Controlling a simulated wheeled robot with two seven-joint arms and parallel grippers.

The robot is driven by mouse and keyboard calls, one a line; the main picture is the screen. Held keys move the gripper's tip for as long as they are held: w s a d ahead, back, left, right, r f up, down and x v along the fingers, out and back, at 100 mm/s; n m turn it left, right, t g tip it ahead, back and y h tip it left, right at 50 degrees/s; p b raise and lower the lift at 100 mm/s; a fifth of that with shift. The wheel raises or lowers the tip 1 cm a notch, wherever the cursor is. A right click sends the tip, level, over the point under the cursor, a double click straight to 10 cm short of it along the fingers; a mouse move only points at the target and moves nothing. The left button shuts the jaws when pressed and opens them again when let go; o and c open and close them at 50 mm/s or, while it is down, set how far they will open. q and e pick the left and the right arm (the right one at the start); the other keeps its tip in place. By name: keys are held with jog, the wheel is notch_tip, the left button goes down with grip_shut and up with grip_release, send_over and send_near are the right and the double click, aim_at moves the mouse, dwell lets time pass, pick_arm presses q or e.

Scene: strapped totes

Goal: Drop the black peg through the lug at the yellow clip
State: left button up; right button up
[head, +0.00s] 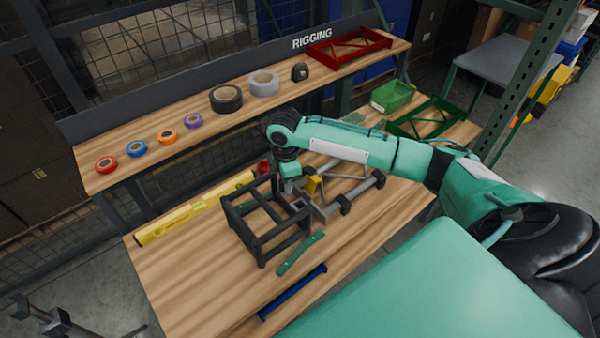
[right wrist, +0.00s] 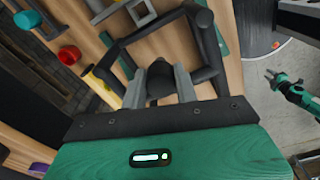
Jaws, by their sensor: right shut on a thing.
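The yellow clip (head: 313,185) sits on a grey frame (head: 345,180) with black end pieces, at the table's middle. A black open box frame (head: 266,236) stands just left of it. My right gripper (head: 289,182) points down at the back right of the black frame. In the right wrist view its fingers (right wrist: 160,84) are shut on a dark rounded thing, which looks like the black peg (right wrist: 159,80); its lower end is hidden. I cannot make out the lug's hole. My left gripper (right wrist: 277,80) is small in the right wrist view, off over the floor, its fingers apart.
A yellow level (head: 190,211) lies left of the black frame. A green strip (head: 300,253) and a blue bar (head: 292,292) lie in front. A green bin (head: 392,96) and a dark green frame (head: 435,120) are at right. Tape rolls line the raised shelf behind.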

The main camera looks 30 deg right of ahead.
jog(key=w+d+f+n+p, duration=0.1)
jog(key=w+d+f+n, duration=0.1)
jog(key=d+f+n, duration=0.3)
jog(key=shift+n, duration=0.8)
jog(key=shift+s+d+f+b, duration=0.1)
jog(key=shift+d+f+b, duration=0.1)
jog(key=shift+f+b, duration=1.2)
jog(key=shift+w+d+f+b, duration=0.1)
jog(key=shift+d+f+b, duration=0.05)
jog(key=shift+f+b, duration=1.2)
jog(key=shift+s+d+f+b, duration=0.1)
jog(key=shift+d+f+b, duration=0.1)
jog(key=shift+f+b, duration=1.2)
jog(key=shift+f+p, duration=0.35)
jog(key=shift+p, duration=0.05)
jog(key=o, duration=1.1)
jog(key=shift+c, duration=0.2)
jog(key=shift+r, duration=0.15)
